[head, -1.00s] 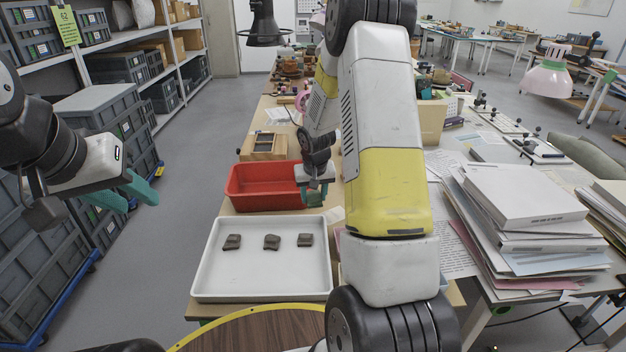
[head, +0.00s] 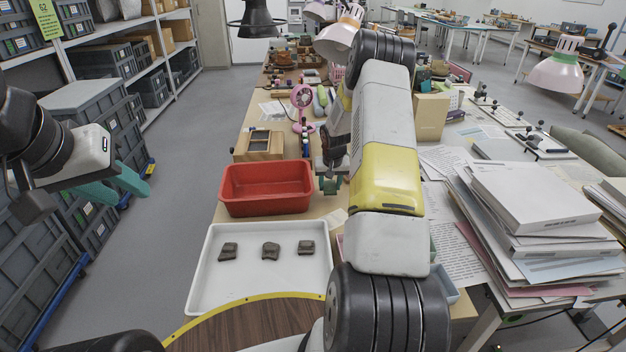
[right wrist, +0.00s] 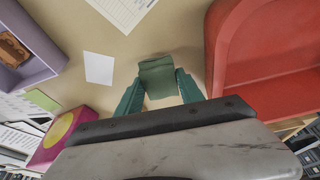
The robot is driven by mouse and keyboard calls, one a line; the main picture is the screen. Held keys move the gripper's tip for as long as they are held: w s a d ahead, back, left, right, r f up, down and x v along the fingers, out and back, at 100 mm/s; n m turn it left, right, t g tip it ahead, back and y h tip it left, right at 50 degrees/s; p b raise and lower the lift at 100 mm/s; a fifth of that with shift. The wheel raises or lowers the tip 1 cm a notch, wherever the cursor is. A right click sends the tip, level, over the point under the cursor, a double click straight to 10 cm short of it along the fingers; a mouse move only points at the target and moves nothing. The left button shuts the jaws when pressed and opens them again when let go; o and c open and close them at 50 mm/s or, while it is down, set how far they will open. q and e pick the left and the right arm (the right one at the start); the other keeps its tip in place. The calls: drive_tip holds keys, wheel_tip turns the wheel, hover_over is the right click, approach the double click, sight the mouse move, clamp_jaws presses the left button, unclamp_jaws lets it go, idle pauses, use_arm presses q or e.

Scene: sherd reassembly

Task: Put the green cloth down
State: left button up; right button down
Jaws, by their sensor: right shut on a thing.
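My right gripper (right wrist: 158,90) is shut on the green cloth (right wrist: 158,76), a small folded dark green piece between the teal fingertips in the right wrist view. In the head view this gripper (head: 329,185) is just right of the red tray (head: 265,205), over the bench top. The cloth is close to the bench surface; I cannot tell whether it touches. My left gripper (head: 118,184) is open and empty at the left, above the floor, away from the bench.
A white tray (head: 205,290) with three dark sherds stands in front of the red tray. The right wrist view shows bare bench (right wrist: 120,60), a white card (right wrist: 99,68) and a lilac box (right wrist: 35,45) nearby.

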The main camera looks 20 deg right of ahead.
sight(330, 187)
drive_tip(key=shift+f, duration=1.7)
drive_tip(key=shift+f, duration=0.15)
drive_tip(key=c, duration=0.7)
unclamp_jaws()
drive_tip(key=shift+c, duration=0.2)
